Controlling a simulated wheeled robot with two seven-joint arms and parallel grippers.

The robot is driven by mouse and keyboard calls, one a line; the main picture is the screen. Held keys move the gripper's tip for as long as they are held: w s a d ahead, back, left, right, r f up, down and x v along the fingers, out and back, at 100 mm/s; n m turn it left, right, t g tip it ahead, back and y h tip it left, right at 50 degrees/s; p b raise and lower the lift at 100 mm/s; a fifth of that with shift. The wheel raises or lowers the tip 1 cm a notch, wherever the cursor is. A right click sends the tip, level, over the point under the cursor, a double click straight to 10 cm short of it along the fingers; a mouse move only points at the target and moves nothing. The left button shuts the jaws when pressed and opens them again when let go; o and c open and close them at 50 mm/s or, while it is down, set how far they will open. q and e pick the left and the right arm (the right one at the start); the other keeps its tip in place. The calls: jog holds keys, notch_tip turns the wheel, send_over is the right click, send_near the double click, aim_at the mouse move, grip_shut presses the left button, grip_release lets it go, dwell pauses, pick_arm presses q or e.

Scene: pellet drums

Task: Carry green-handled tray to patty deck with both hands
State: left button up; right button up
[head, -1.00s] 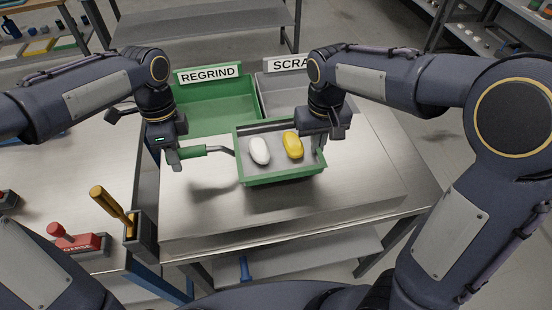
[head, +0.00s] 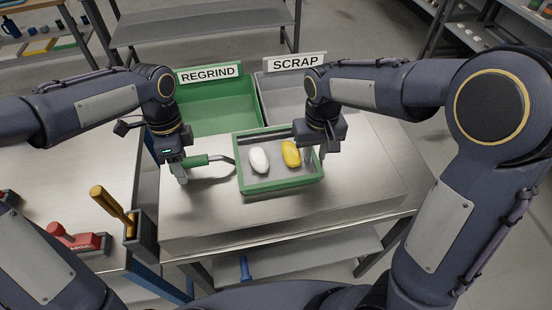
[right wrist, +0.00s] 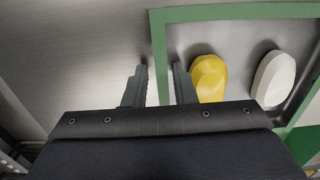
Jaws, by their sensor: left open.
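The green-rimmed tray (head: 268,187) rests on the bare steel deck (head: 290,215), holding a white piece (head: 259,160) and a yellow piece (head: 291,153). Its green handle (head: 196,161) sticks out to the left. My left gripper (head: 181,176) is open at the outer end of that handle, its fingers low near the deck. My right gripper (head: 311,160) is at the tray's right side. In the right wrist view, its open fingers (right wrist: 161,80) stand either side of the green side rim, with gaps showing. The tray's right wall is partly hidden in the head view.
A green REGRIND bin (head: 217,105) and a grey SCRAP bin (head: 277,97) stand behind the tray. A yellow-handled tool (head: 112,208) in a holder and a red device (head: 77,240) are on the left bench. The deck is clear in front of the tray.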

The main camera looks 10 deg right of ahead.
jog(key=shift+d+r, duration=0.1)
pick_arm(q)
notch_tip(320, 180, up, 12)
jog(key=w, duration=0.2)
jog(key=shift+w+a+f, duration=0.15)
pick_arm(e)
notch_tip(320, 180, up, 12)
dwell(0.6)
dwell(0.3)
